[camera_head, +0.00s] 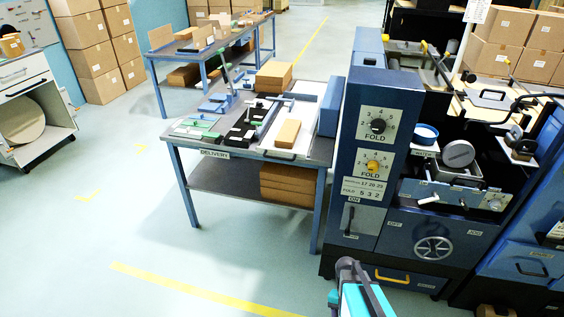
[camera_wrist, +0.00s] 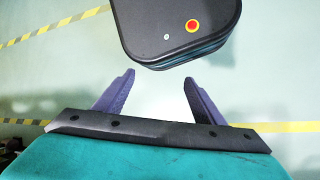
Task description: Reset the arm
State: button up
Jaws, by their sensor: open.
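My gripper (camera_wrist: 158,88) shows in the wrist view with its two purple fingers spread apart and nothing between them. Beyond the fingertips is a dark rounded body with a red and yellow button (camera_wrist: 192,26), over the pale floor. In the camera_head view, part of my teal and dark arm (camera_head: 362,297) shows at the bottom, in front of the blue machine; the fingers cannot be made out there.
A blue machine (camera_head: 372,150) with FOLD dials and a handwheel (camera_head: 433,249) stands at right. A delivery table (camera_head: 180,160) with stacked goods stands left of it. Boxes (camera_head: 95,60) and a white cabinet (camera_head: 30,100) are at far left. The floor (camera_head: 110,230) at lower left is clear.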

jog(key=s+a+f+n, duration=0.2)
jog(key=s+a+n, duration=0.1)
jog(key=s, duration=0.2)
jog(key=s+a+f+n+y, duration=0.1)
jog(key=s+a+f+n, duration=0.1)
jog(key=s, duration=0.3)
jog(key=shift+s+a+n, duration=0.35)
jog(key=shift+a+n, duration=0.2)
jog(key=shift+n, duration=0.05)
dwell(0.8)
